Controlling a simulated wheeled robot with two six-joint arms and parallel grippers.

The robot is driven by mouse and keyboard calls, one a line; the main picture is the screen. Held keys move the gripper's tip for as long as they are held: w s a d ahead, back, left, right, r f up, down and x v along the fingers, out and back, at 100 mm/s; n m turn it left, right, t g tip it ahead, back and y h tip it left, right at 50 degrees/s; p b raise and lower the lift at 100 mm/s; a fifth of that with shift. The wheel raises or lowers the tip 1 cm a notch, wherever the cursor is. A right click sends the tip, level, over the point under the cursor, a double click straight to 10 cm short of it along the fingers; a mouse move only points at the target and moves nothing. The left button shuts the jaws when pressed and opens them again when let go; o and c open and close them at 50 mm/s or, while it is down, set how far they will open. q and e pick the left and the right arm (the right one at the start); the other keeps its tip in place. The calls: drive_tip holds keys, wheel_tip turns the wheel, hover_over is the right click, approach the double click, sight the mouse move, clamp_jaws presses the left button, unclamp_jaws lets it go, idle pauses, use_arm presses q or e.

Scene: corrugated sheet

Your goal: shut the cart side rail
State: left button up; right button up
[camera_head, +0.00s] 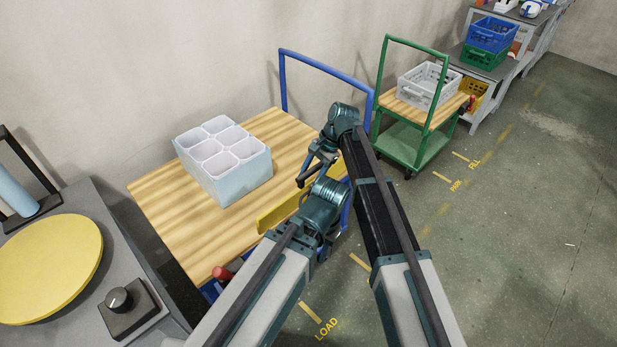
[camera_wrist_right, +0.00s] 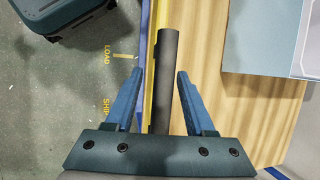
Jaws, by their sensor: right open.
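The cart has a wooden top (camera_head: 205,235) and a blue frame. Its yellow side rail (camera_head: 285,207) runs along the right edge of the top, partly behind my arms. It shows as a thin yellow strip in the right wrist view (camera_wrist_right: 151,95); I cannot tell its exact tilt. My right gripper (camera_head: 303,180) is over that edge, and in the wrist view its blue fingers (camera_wrist_right: 159,72) are open. A dark grey bar (camera_wrist_right: 166,75) shows between the fingers, beside the yellow strip; contact is unclear. My left gripper is not visible; its arm crosses the cart's front right.
A pale divided box (camera_head: 225,170) stands on the cart top. A red knob (camera_head: 222,273) is at the cart's near corner. A grey bench with a yellow disc (camera_head: 50,268) is at left. A green cart (camera_head: 408,145) stands behind. The floor at right is clear.

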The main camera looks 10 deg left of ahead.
use_arm(q)
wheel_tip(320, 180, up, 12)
drive_tip(key=p, duration=1.1)
use_arm(e)
drive_tip(key=v, duration=1.3)
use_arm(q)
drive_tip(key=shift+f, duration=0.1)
use_arm(e)
drive_tip(key=shift+w, duration=0.1)
